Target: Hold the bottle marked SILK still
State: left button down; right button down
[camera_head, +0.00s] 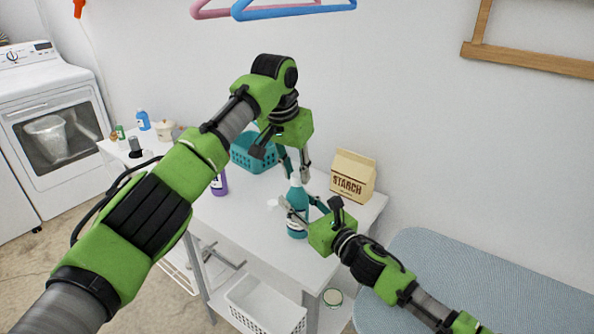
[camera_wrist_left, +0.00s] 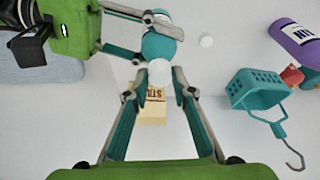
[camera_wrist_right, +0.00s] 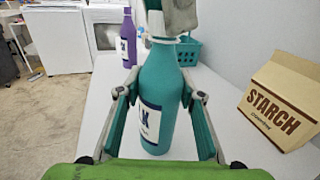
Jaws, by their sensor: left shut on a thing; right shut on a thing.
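The teal bottle (camera_head: 298,198) stands upright on the white table. Its label (camera_wrist_right: 149,122) shows only the last letters, "LK", in the right wrist view. My right gripper (camera_head: 298,208) is shut around the bottle's body from the side; its fingers flank the bottle in the right wrist view (camera_wrist_right: 161,90). My left gripper (camera_head: 295,176) is above the bottle and shut on its white cap (camera_wrist_left: 159,73), which is mostly hidden by the fingers in the head view.
A STARCH box (camera_head: 353,177) stands right of the bottle. A purple bottle (camera_head: 219,184) and a teal basket (camera_head: 243,157) are to the left. The white table (camera_head: 250,225) is clear in front.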

pick_arm(q)
jog(key=c, duration=1.7)
grip_release()
jog(key=shift+r, duration=2.25)
